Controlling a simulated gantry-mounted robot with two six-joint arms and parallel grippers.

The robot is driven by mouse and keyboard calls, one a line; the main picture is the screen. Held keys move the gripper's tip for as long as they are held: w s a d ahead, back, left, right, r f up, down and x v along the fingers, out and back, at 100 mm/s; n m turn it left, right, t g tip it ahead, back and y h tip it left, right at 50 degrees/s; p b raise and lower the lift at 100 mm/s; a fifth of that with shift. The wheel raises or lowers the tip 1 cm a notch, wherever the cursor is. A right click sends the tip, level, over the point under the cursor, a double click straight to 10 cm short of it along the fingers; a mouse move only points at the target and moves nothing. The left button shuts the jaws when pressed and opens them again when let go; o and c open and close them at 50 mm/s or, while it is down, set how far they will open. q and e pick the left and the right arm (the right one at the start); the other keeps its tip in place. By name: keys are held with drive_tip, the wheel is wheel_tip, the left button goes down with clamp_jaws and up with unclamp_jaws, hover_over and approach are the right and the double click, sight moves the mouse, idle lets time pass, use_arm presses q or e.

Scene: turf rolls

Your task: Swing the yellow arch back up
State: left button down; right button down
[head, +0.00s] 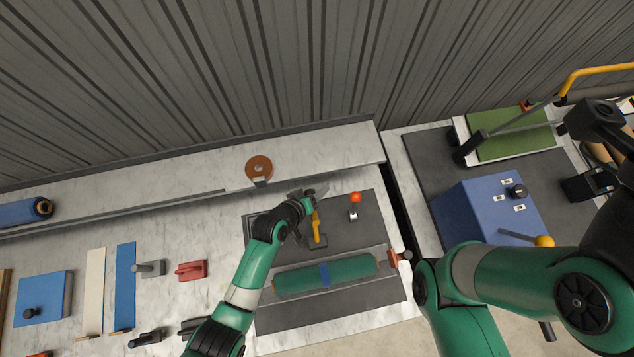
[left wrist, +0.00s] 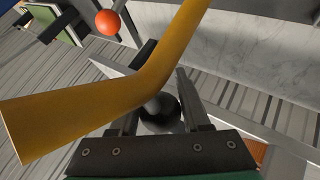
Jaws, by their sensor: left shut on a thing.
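The yellow arch (head: 316,228) shows in the head view as a short yellow piece standing on a dark base plate behind the green turf roll (head: 325,276). My left gripper (head: 308,195) is at the upper end of the arch. In the left wrist view, its fingers (left wrist: 160,100) are shut at the arch around a dark rounded part (left wrist: 162,110), and the bar partly hides this grip.
A lever with an orange-red ball (head: 355,198) stands right of the arch; it also shows in the left wrist view (left wrist: 108,22). A brown disc (head: 259,167) is at the wall ledge. A blue control box (head: 485,210) stands right. Tools lie left.

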use_arm(q)
drive_tip(key=shift+s+a+f, duration=0.1)
drive_tip(key=shift+s+f, duration=0.3)
drive_tip(key=shift+f, duration=0.15)
drive_tip(key=c, duration=0.7)
unclamp_jaws()
drive_tip(key=shift+s, duration=0.15)
drive_tip(key=o, duration=0.3)
drive_tip(key=shift+s+a, duration=0.1)
drive_tip(key=shift+s, duration=0.05)
drive_tip(key=shift+w+r, duration=0.15)
drive_tip(key=shift+w, duration=0.05)
drive_tip(key=shift+r, duration=0.1)
drive_tip(key=p+v, duration=0.5)
drive_tip(key=v, duration=0.6)
drive_tip(key=shift+s+a+r, duration=0.1)
drive_tip(key=shift+r, duration=0.05)
